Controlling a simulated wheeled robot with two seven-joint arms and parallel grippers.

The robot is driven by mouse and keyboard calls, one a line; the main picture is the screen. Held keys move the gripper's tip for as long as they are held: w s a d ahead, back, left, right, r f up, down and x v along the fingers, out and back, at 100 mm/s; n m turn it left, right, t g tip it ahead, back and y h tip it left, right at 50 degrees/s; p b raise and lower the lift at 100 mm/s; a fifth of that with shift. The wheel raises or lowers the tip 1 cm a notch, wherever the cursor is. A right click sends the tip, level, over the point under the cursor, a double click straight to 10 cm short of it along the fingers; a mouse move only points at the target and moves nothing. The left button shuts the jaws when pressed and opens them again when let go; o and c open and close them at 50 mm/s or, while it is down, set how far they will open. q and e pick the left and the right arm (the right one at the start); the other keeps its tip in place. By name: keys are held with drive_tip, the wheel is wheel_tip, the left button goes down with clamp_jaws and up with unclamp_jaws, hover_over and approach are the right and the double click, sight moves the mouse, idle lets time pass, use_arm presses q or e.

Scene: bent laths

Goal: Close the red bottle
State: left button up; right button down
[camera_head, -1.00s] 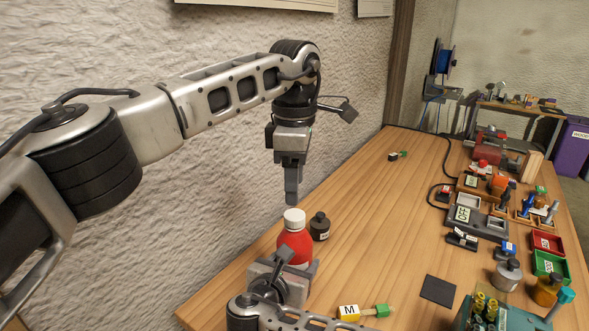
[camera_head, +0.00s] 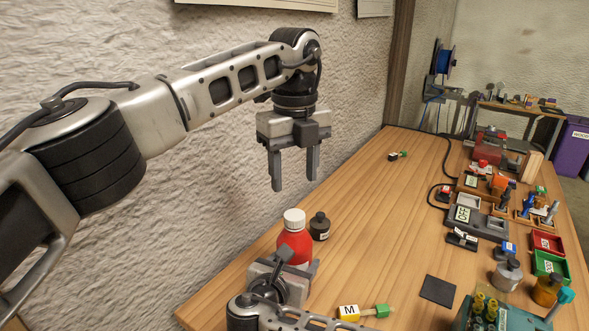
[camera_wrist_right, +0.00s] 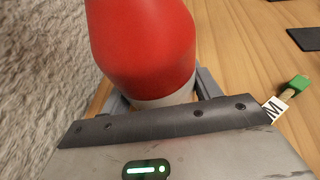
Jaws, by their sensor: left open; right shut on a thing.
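The red bottle (camera_head: 295,245) stands upright near the wall-side edge of the wooden table. A white cap (camera_head: 294,218) sits on its top; I cannot tell how tight it is. My left gripper (camera_head: 295,186) is open and empty, pointing down above the cap, with clear space between fingertips and cap. My right gripper (camera_head: 290,268) is shut on the lower part of the bottle. The right wrist view shows the red body (camera_wrist_right: 145,45) and its pale base between the fingers, while the cap is out of that view.
A small dark bottle (camera_head: 320,226) stands close beside the red bottle. A dark square plate (camera_head: 438,290) lies to the right. The rough wall is close on the left. The table's middle is mostly clear.

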sight(295, 215)
use_arm(q)
drive_tip(key=shift+n, duration=0.3)
drive_tip(key=shift+f, duration=4)
